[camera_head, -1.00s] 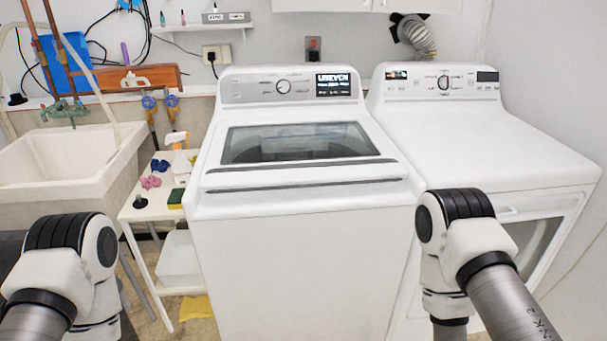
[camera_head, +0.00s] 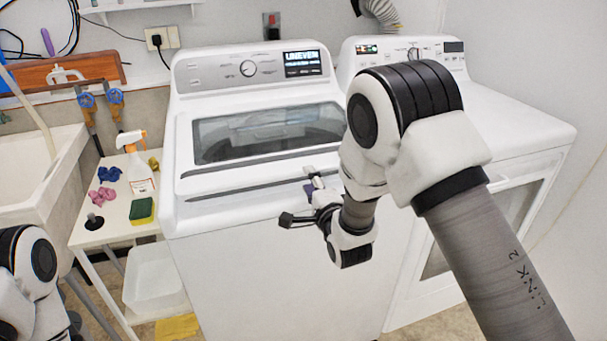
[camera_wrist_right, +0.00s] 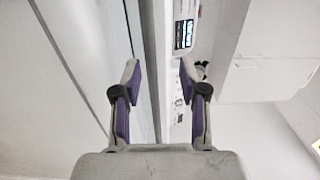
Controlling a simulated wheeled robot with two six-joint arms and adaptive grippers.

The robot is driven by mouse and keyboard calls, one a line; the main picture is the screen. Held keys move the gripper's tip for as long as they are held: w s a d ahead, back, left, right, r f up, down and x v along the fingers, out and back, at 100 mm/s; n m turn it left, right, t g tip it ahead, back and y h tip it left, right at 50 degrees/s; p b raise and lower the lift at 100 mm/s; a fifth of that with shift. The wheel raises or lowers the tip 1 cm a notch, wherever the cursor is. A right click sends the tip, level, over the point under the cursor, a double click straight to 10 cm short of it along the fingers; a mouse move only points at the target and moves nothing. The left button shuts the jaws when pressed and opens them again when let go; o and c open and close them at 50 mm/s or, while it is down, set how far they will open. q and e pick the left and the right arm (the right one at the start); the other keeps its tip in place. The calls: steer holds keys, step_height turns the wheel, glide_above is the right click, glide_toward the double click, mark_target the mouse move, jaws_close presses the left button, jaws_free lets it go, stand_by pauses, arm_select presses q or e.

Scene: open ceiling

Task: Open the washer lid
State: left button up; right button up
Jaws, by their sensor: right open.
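The white top-load washer (camera_head: 280,290) stands in the middle of the head view. Its lid (camera_head: 230,171), with a dark glass window (camera_head: 265,131), lies shut. My right gripper (camera_head: 298,204) is at the front edge of the lid, right of its middle, its fingers spread apart and partly hidden by my arm. In the right wrist view my right gripper (camera_wrist_right: 158,72) is open, with a pale straight edge of the washer running between the fingers. I cannot tell whether the fingers touch it. My left gripper is out of view; only part of my left arm shows.
A white dryer (camera_head: 510,115) stands close on the right. On the left are a sink (camera_head: 40,170) and a small white table (camera_head: 110,222) with a spray bottle (camera_head: 137,170) and a sponge (camera_head: 142,210). The washer's display panel (camera_head: 302,63) is behind the lid.

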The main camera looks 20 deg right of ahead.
mark_target(305, 179)
steer(key=w, duration=0.3)
steer(key=shift+w+a, duration=0.15)
steer(key=shift+w, duration=0.3)
jaws_close()
steer(key=shift+p, duration=0.3)
